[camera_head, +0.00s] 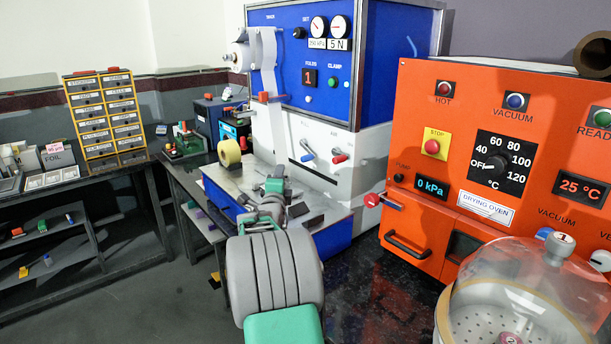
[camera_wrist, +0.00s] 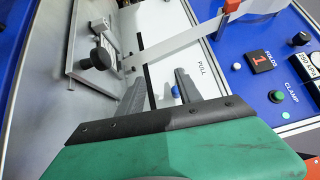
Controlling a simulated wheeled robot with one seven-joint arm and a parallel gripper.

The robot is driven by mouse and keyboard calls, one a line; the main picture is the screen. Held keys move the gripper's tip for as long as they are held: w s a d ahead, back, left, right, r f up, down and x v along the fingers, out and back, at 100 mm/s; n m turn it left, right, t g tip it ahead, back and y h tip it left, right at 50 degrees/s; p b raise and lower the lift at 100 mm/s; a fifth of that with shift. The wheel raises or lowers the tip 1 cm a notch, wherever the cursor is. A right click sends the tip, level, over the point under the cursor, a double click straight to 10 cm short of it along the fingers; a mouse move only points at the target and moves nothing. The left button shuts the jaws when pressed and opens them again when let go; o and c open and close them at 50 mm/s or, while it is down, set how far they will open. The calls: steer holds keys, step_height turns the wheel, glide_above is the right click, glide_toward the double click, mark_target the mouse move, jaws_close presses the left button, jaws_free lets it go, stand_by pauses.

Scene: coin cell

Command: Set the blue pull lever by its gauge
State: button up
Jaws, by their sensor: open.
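The blue-tipped lever (camera_head: 307,157) juts from the white lower panel of the blue-and-white machine. Its blue knob (camera_wrist: 176,92) shows in the wrist view under the word PULL, close beside the right finger. My gripper (camera_wrist: 158,83) is open, with its two fingers apart over the white panel; I cannot tell whether either touches the knob. Two round gauges sit at the machine's top, a left one (camera_head: 318,27) over a 250 kPa label and a right one (camera_head: 339,27) over a 5 N label. Their needles are too small to read surely.
A red-tipped lever (camera_head: 340,159) stands just right of the blue one. A pale strip (camera_head: 270,90) hangs down the machine front. The orange drying oven (camera_head: 420,110) and a glass bell jar (camera_head: 515,300) stand to the right. A yellow roll (camera_head: 229,153) sits left of my gripper.

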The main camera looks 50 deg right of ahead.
mark_target(306, 161)
steer(key=s+d+m+h, duration=0.3)
steer(key=s+d+m, duration=0.1)
steer(key=d, duration=0.3)
steer(key=p+x, duration=0.1)
steer(key=x, duration=0.6)
steer(key=shift+w+d+r, duration=0.1)
steer(key=shift+w+r, duration=0.05)
steer(key=shift+r, duration=0.15)
steer(key=shift+c, duration=0.2)
jaws_close()
stand_by(0.4)
